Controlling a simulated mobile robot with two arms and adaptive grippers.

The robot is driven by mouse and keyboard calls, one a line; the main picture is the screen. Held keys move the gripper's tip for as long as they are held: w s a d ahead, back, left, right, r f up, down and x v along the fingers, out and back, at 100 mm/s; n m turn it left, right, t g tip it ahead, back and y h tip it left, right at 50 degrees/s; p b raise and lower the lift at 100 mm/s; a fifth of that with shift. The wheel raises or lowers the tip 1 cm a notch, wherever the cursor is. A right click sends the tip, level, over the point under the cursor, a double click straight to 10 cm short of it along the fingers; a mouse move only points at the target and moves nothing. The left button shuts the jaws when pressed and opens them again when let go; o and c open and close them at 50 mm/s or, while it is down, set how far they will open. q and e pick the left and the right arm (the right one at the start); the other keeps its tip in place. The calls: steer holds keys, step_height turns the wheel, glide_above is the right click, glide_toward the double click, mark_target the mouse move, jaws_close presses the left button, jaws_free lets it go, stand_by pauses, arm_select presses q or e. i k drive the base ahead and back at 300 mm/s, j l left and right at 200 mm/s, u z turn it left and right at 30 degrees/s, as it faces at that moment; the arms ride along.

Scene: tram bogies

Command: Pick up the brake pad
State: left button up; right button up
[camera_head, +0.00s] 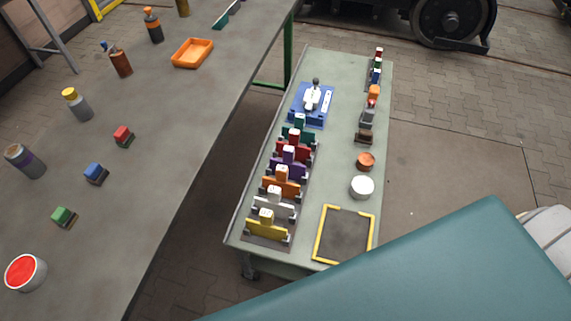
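I cannot tell for certain which item is the brake pad. A row of upright coloured blocks with pale tops stands in a rack on the narrow green-grey cart: yellow (267,229), white (274,207), orange (281,186), purple (288,166), red (294,149) and teal (299,133). Small red (123,136), blue (96,174) and green (64,217) blocks sit apart on the large grey table. Neither of my grippers is in view.
The cart (333,150) also bears a blue fixture (312,104), a white round container (362,187), an orange cup (366,161) and a yellow-framed area (344,234), which is empty. The table (185,120) holds bottles and an orange tray (192,53). A teal surface blocks the lower right.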

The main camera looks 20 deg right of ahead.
mark_target(296, 170)
steer(key=j+z, duration=0.1)
steer(key=z, duration=0.6)
